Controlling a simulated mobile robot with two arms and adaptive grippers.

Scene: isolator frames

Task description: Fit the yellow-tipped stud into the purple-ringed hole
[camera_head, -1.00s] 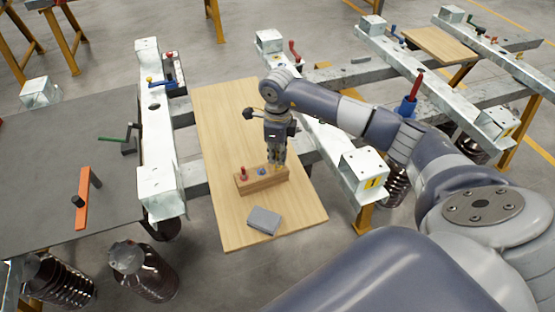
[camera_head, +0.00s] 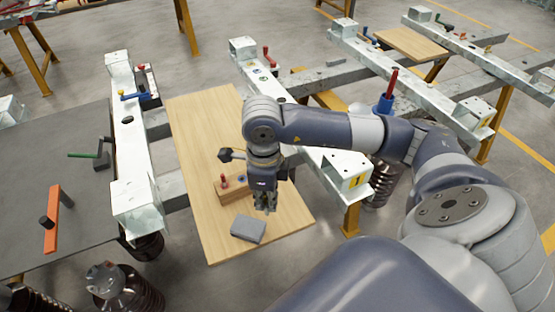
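A wooden block (camera_head: 232,191) lies on the light wooden board. A red-topped stud (camera_head: 223,181) and a blue-topped stud (camera_head: 242,180) stand in it. My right gripper (camera_head: 265,206) points down in front of the block's right part and hides some of it. Its fingers are small and dark, and I cannot tell whether they are open or hold a stud. I cannot make out a yellow tip. The pale steel beam (camera_head: 262,72) behind has small dark spots on top, but no purple ring is clear. My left gripper is not in view.
A grey box (camera_head: 248,229) lies on the wooden board (camera_head: 190,140), in front of the block. Another pale beam (camera_head: 130,150) runs along the left. A red crank handle (camera_head: 268,56) and a blue holder (camera_head: 384,104) rise farther back. The board's far half is clear.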

